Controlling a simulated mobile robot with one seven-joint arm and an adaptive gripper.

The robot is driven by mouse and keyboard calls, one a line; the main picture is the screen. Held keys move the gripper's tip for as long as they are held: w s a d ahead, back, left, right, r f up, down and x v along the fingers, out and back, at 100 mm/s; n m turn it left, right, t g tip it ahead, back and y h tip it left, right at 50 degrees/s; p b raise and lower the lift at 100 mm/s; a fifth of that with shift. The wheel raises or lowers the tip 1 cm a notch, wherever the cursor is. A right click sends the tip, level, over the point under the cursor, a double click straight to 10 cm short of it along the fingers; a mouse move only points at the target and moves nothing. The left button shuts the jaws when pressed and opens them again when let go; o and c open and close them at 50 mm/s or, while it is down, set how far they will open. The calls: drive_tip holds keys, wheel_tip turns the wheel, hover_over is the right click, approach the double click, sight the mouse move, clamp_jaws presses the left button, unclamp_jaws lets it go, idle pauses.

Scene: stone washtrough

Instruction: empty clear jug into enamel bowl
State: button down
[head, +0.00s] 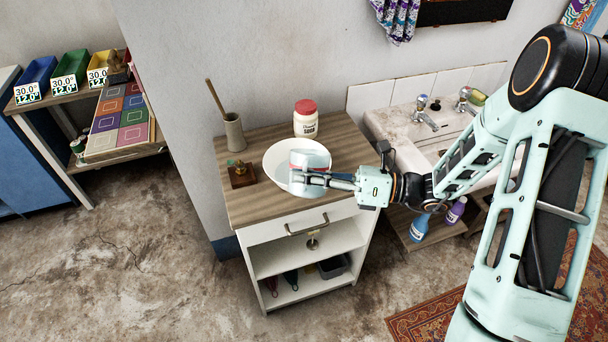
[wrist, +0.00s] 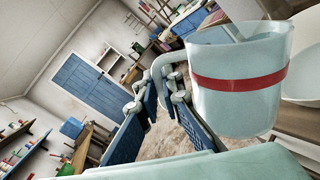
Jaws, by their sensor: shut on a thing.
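The clear jug (head: 310,158) hangs over the white enamel bowl (head: 275,158) in the head view. In the wrist view the jug (wrist: 236,112) is pale and see-through with a red band. The room leans against it there, so it looks tilted. My gripper (head: 322,180) is shut on the jug's handle; its blue finger pads (wrist: 165,112) flank the handle in the wrist view. The bowl stands on the wooden cabinet top (head: 250,208), its inside partly hidden by the jug.
A red-lidded jar (head: 306,120) stands behind the bowl. A grey pot with a wooden stick (head: 234,132) and a small brown block (head: 240,175) stand to its left. A stone trough with taps (head: 400,122) is at the right. The cabinet's front left top is clear.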

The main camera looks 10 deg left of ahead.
sight(307, 159)
drive_tip(key=shift+w+r+m+p, duration=0.3)
drive_tip(key=shift+r+m+p, duration=0.1)
drive_tip(key=shift+p, duration=0.4)
drive_tip(key=shift+w+r+m+p, duration=0.15)
drive_tip(key=shift+w+m+p, duration=0.2)
drive_tip(key=shift+p, duration=0.2)
idle(0.8)
drive_tip(key=shift+w+r+m+p, duration=0.1)
drive_tip(key=shift+w+m+p, duration=0.05)
drive_tip(key=shift+m+p, duration=0.25)
drive_tip(key=shift+w, duration=0.15)
idle(1.0)
drive_tip(key=shift+w+r+m+p, duration=0.15)
drive_tip(key=shift+w+m+p, duration=0.1)
drive_tip(key=shift+p, duration=0.3)
drive_tip(key=shift+w+r, duration=0.1)
drive_tip(key=shift+w, duration=0.05)
drive_tip(key=shift+w+m+p, duration=0.2)
drive_tip(key=shift+m+p, duration=0.2)
drive_tip(key=shift+p, duration=0.1)
idle(0.4)
drive_tip(key=shift+w+a+r+m+p, duration=0.1)
drive_tip(key=shift+w+m+p, duration=0.35)
drive_tip(key=shift+w+m, duration=0.05)
idle(0.9)
